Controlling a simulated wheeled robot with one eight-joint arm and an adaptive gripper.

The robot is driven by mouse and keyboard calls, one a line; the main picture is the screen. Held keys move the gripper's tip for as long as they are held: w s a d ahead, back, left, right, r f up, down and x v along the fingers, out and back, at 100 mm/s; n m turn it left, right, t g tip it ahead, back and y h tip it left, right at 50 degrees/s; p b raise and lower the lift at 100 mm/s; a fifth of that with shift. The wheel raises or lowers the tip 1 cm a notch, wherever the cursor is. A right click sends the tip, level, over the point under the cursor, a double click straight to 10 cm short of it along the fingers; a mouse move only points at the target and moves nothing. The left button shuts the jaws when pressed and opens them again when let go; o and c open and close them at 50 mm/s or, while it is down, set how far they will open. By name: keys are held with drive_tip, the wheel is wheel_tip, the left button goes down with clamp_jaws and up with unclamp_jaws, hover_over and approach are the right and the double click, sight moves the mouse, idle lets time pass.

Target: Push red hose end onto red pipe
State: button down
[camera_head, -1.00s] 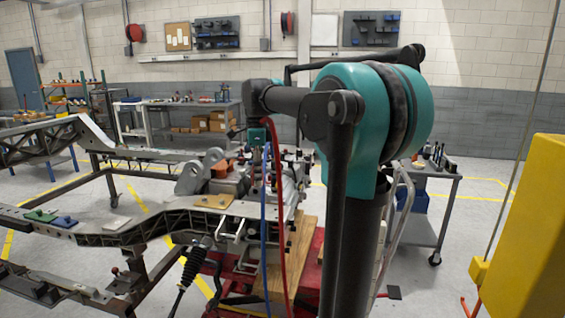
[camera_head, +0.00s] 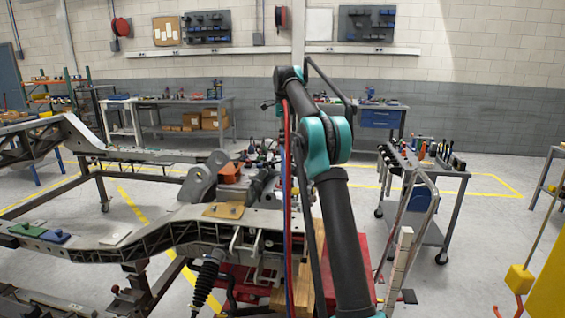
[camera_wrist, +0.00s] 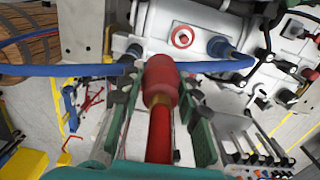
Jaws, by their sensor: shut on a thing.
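In the wrist view, my gripper (camera_wrist: 162,80) is shut on the red hose end (camera_wrist: 161,84), a thick red sleeve with a brass-coloured collar behind it. The red hose (camera_wrist: 159,135) runs back toward the camera between the fingers. The red pipe (camera_wrist: 182,37) shows as a round red ring with a pale centre on a grey metal unit. It lies ahead of the hose end, slightly right of it in the picture. The two look apart; their depth gap is unclear. In the head view the red hose (camera_head: 287,150) hangs along my arm, and my gripper is not distinguishable.
The chassis frame (camera_head: 150,238) fills the left of the head view. A tool cart (camera_head: 428,232) stands right of my arm.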

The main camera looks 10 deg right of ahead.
drive_tip(key=w+f, duration=0.2)
drive_tip(key=f, duration=0.1)
drive_tip(key=w+f, duration=0.2)
drive_tip(key=f, duration=0.2)
drive_tip(key=w+f, duration=0.1)
drive_tip(key=f, duration=0.2)
drive_tip(key=shift+w+d+f, duration=0.1)
drive_tip(key=shift+w+f, duration=0.3)
drive_tip(key=shift+f, duration=2.4)
drive_tip(key=shift+f, duration=0.15)
drive_tip(key=shift+f, duration=1.2)
drive_tip(key=shift+f, duration=0.5)
drive_tip(key=c, duration=1)
unclamp_jaws()
